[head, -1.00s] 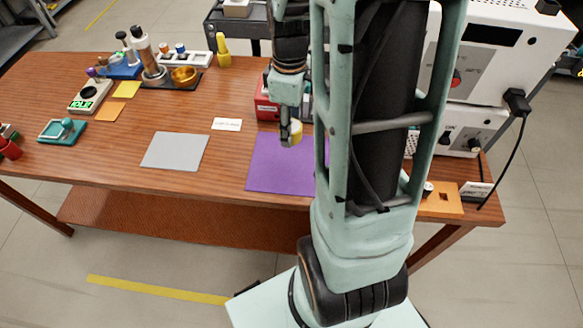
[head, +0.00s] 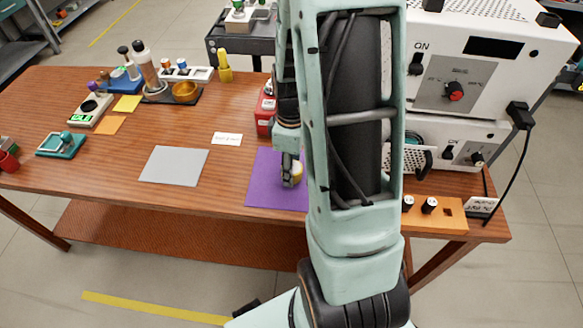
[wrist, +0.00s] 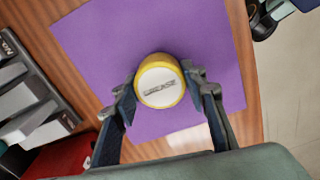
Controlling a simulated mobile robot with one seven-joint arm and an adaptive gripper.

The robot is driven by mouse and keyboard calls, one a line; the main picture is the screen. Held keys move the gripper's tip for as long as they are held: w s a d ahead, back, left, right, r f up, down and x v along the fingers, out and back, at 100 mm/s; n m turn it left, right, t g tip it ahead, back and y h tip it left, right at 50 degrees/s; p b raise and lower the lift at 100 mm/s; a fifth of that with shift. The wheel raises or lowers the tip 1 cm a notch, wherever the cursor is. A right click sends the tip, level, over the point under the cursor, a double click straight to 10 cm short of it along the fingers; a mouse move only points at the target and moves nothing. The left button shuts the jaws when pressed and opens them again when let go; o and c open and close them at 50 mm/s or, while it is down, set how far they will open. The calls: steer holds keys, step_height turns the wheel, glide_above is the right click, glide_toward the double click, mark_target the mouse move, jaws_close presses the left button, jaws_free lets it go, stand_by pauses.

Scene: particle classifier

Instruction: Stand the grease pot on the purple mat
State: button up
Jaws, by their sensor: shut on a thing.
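The grease pot (wrist: 160,82) is a yellow pot with a white lettered top. In the wrist view it sits between the fingers of my gripper (wrist: 160,88), which is shut on it. The purple mat (wrist: 98,55) lies around and beneath the pot in that view. In the head view, my gripper (head: 291,182) is low over the mat (head: 264,185), and the pot (head: 298,173) shows partly behind a finger. I cannot tell whether the pot's base touches the mat. My arm hides the mat's right part in the head view.
A grey mat (head: 174,165) and a white label card (head: 227,138) lie to the left. A red box (head: 264,112) stands behind the purple mat. A white oven-like unit (head: 470,80) and an orange block (head: 435,215) stand at the right. Bare wood lies between the two mats.

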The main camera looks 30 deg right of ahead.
steer(key=shift+f, duration=0.2)
steer(key=o, duration=1.2)
steer(key=shift+r, duration=0.15)
step_height(320, 180, up, 12)
steer(key=shift+r+p, duration=0.1)
steer(key=shift+p, duration=0.9)
